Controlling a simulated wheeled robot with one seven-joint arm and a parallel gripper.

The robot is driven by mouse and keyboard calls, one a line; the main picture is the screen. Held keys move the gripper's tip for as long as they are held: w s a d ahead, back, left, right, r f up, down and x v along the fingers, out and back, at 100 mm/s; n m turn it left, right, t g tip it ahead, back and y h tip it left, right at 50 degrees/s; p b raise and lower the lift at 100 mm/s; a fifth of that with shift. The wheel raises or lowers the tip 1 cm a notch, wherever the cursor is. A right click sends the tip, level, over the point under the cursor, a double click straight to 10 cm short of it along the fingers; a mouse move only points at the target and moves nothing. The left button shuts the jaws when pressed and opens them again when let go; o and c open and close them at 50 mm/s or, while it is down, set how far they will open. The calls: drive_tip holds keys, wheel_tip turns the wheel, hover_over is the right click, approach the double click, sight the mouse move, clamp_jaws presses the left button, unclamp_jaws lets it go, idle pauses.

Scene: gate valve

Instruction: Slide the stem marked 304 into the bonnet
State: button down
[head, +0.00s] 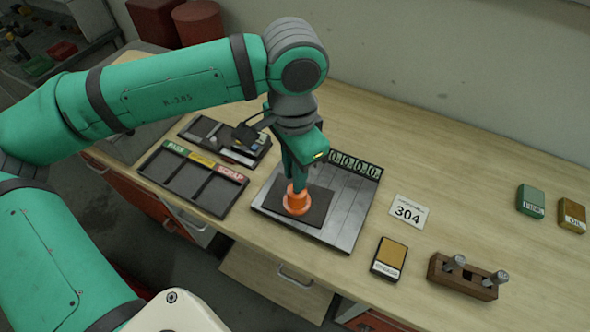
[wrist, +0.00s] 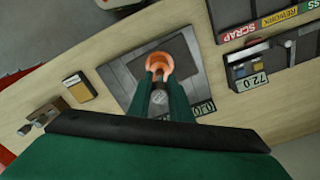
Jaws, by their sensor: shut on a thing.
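The orange bonnet (head: 297,205) stands on a dark pad on the grey plate; it also shows in the wrist view (wrist: 157,58). My gripper (head: 294,186) points down right at the top of the bonnet. In the wrist view its two green fingers (wrist: 159,82) are shut on a grey stem (wrist: 158,98), whose round end shows between them. Any mark on this stem is too small to read. The stem's lower part is hidden, so I cannot tell whether it is inside the bonnet. A white card reading 304 (head: 407,212) lies right of the plate.
A wooden rack (head: 450,279) holds two stems at the right. A yellow-topped box (head: 389,257) lies near it. Small green (head: 531,200) and yellow (head: 572,215) boxes lie far right. A sorting tray (head: 193,183) and a gauge tray (head: 224,143) lie left of the plate (head: 345,212).

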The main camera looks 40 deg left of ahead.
drive_tip(key=shift+f, duration=1.8)
idle(1.3)
idle(0.3)
drive_tip(key=c, duration=1.5)
unclamp_jaws()
drive_tip(key=shift+c, duration=0.2)
drive_tip(key=shift+r, duration=0.1)
wheel_tip(320, 180, up, 11)
drive_tip(key=shift+s+f, duration=0.1)
drive_tip(key=shift+f, duration=0.1)
